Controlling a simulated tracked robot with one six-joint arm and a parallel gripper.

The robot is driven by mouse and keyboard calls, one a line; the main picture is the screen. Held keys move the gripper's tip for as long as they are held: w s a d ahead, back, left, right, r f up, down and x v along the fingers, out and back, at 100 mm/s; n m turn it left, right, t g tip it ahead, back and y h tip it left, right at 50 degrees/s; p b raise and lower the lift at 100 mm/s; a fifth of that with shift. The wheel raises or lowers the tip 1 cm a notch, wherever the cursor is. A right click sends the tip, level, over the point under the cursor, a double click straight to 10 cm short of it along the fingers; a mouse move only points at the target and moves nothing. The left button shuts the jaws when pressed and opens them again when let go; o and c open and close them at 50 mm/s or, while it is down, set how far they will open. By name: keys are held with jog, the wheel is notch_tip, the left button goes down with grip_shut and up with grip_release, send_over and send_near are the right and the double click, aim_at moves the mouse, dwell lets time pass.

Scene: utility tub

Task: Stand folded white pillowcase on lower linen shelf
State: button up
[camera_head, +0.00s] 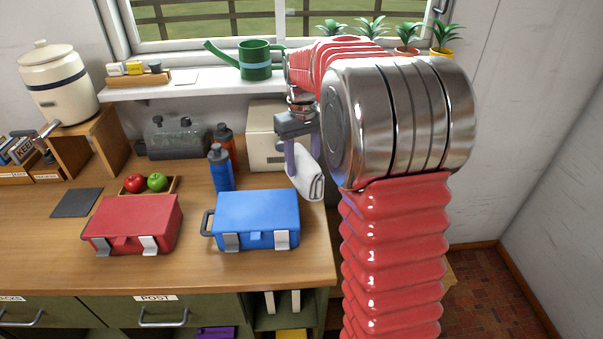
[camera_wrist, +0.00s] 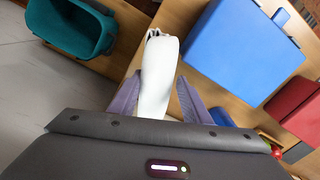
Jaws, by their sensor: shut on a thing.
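The folded white pillowcase (camera_head: 312,178) hangs in my gripper (camera_head: 298,160), to the right of the blue lunch box and above the counter's right end. In the wrist view the pillowcase (camera_wrist: 157,75) stands out lengthwise between the two purple fingers of my gripper (camera_wrist: 157,92), which are shut on it. Its far end shows rolled folds. An open green bay (camera_head: 275,318) with white upright pieces shows under the counter front. I cannot tell whether it is the lower linen shelf; most of its inside is out of view.
A blue lunch box (camera_head: 257,218), a red lunch box (camera_head: 135,224), a blue bottle (camera_head: 221,170) and a fruit tray (camera_head: 172,185) stand on the counter (camera_head: 60,262). A teal tub (camera_wrist: 80,30) lies left in the wrist view.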

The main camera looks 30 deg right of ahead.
jog(key=shift+f, duration=1.85)
jog(key=o, duration=1.5)
jog(key=shift+f, duration=0.1)
notch_tip(320, 180, up, 12)
jog(key=shift+f, duration=0.1)
